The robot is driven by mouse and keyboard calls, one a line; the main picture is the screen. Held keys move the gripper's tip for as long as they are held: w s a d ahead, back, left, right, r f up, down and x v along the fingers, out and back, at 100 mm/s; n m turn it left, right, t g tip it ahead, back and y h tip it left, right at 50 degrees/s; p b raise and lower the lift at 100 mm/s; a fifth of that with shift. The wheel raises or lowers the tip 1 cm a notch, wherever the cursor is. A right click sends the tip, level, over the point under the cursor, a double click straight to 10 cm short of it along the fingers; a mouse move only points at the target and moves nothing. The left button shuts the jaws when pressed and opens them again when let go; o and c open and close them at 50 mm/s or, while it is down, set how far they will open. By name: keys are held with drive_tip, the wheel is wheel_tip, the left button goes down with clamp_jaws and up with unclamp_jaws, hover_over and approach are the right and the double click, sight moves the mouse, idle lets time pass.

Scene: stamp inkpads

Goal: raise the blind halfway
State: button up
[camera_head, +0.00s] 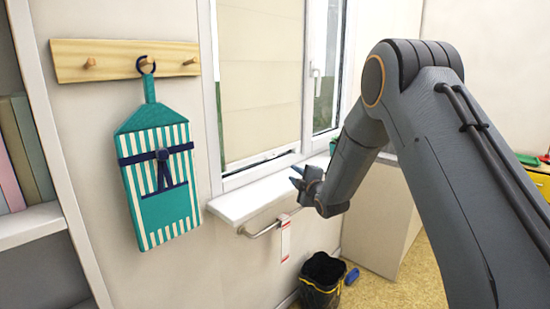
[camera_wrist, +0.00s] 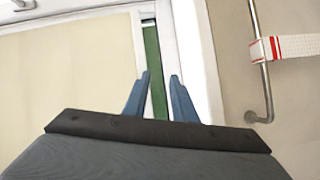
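The cream blind (camera_head: 260,75) hangs down over the left window pane almost to the sill in the head view. It also shows in the wrist view (camera_wrist: 70,80), filling the left side. My gripper (camera_head: 297,177) is in front of the window, by the right end of the sill. In the wrist view its two blue-grey fingers (camera_wrist: 160,76) are apart with nothing between them. They point toward a narrow green strip beside the blind and the white frame. Whether the fingertips touch anything cannot be told.
A white sill (camera_head: 250,200) juts out below the window. Under it a metal rail (camera_head: 262,232) carries a red-and-white tag (camera_head: 285,241), also in the wrist view (camera_wrist: 285,46). A striped bag (camera_head: 160,185) hangs left on a peg rack (camera_head: 100,62). A black bin (camera_head: 322,275) stands below.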

drive_tip(key=a+n, duration=0.1)
drive_tip(key=a+r+n+y, duration=0.1)
drive_tip(key=w+a+n+t+y, duration=0.1)
drive_tip(key=a, duration=0.1)
drive_tip(key=shift+w+r, duration=0.1)
drive_tip(key=shift+r, duration=0.3)
drive_tip(key=shift+w+a+y, duration=0.15)
drive_tip(key=shift+a+y, duration=0.1)
drive_tip(key=shift+y, duration=0.05)
drive_tip(key=p+x, duration=0.2)
drive_tip(key=x, duration=0.5)
drive_tip(key=shift+w, duration=0.2)
drive_tip(key=shift+r, duration=0.15)
clamp_jaws()
idle(0.4)
